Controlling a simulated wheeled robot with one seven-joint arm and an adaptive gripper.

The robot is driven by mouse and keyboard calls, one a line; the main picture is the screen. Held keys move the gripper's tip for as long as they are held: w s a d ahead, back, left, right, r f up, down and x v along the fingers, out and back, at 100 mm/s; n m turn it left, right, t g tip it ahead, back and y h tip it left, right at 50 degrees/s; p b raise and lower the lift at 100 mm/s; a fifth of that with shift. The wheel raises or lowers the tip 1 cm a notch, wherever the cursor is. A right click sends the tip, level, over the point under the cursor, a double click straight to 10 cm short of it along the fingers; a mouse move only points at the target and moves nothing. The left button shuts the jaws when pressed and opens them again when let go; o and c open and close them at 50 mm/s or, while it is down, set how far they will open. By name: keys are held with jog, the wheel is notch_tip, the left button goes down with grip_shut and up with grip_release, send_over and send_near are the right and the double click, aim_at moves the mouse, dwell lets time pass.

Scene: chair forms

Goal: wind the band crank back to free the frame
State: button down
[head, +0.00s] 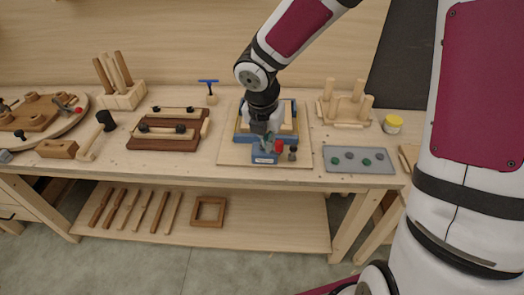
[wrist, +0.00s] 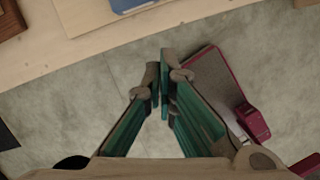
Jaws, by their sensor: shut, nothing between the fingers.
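The band fixture, with a blue base (head: 264,157) and a pale wooden frame (head: 288,115), sits on a board on the bench. Contact with the fixture cannot be made out.
A grey tray with several discs (head: 357,160) and a yellow-lidded tub (head: 392,124) stand to the right. A peg stand (head: 345,105) is behind right. A brown clamp board (head: 168,138) lies left. The wrist view shows the bench edge (wrist: 130,27) and floor.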

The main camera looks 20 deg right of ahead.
jog(key=w+d+f, duration=0.3)
jog(key=w+f, duration=0.2)
jog(key=f, duration=0.4)
jog(key=shift+d+f, duration=0.15)
jog(key=shift+d, duration=0.15)
jog(key=shift+w+d, duration=0.4)
jog(key=shift+d, duration=0.25)
jog(key=shift+a, duration=0.1)
